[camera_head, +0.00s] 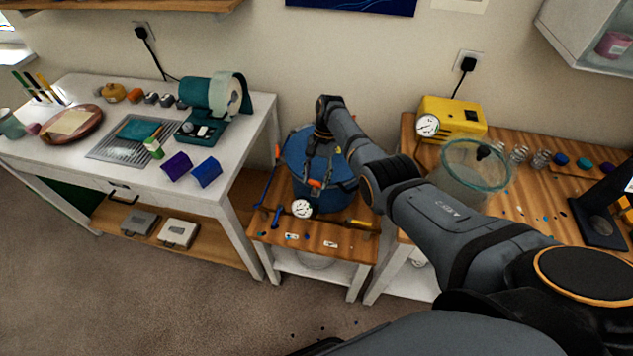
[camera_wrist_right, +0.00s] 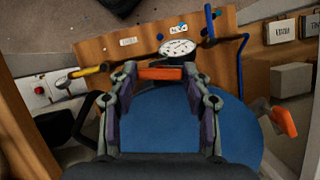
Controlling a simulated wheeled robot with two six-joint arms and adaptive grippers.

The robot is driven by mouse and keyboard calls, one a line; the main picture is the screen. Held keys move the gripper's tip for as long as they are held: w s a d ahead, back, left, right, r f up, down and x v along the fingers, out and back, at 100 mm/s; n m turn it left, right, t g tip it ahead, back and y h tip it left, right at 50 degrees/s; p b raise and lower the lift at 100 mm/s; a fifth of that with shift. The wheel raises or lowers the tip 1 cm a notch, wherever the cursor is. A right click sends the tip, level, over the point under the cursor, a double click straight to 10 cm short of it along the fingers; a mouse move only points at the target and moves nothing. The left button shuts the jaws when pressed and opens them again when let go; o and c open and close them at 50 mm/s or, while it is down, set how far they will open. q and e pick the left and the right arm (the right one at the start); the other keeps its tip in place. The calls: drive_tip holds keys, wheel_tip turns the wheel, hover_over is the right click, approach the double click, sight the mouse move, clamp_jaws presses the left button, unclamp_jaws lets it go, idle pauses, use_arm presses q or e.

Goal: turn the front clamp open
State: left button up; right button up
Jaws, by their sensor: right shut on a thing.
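The blue pressure pot (camera_head: 333,192) stands on a small wooden-topped stand in the middle of the head view. Its blue lid (camera_wrist_right: 190,125) fills the lower middle of the right wrist view. The front clamp (camera_wrist_right: 165,73) has an orange handle, lying crosswise at the lid edge nearest the gauge. My right gripper (camera_wrist_right: 166,76) reaches over the lid and is shut on this handle, one finger at each end. In the head view the orange handle (camera_head: 315,183) shows just below my fingers. A second orange clamp (camera_wrist_right: 284,121) sits at the pot's side. My left gripper is not in view.
A round gauge (camera_head: 302,209) sits just in front of the pot. A blue bent handle (camera_head: 277,215) and a yellow-handled valve (camera_head: 361,224) flank it. A yellow pump (camera_head: 462,112) and a clear container (camera_head: 467,185) stand on the right table. A white workbench (camera_head: 90,167) is left.

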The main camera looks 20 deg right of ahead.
drive_tip(key=shift+n+g+h+b, duration=0.35)
drive_tip(key=shift+n+b, duration=0.7)
drive_tip(key=shift+n, duration=0.35)
drive_tip(key=o, duration=1.2)
drive_tip(key=shift+c, duration=0.2)
